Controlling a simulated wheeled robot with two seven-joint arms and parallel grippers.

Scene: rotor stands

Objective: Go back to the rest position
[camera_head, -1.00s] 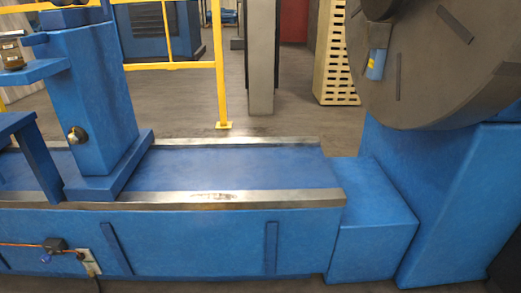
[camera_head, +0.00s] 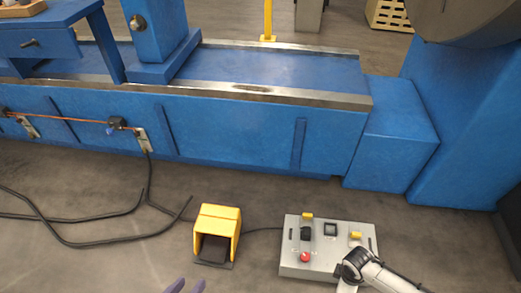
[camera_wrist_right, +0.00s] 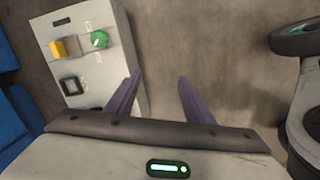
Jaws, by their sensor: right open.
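A yellow foot pedal (camera_head: 218,213) stands on the floor left of the box. Black cables (camera_head: 80,243) lie further left. The long blue machine bed (camera_head: 230,137) runs across behind. A dark rounded thing (camera_wrist_right: 293,40) is at the right wrist view's right edge.

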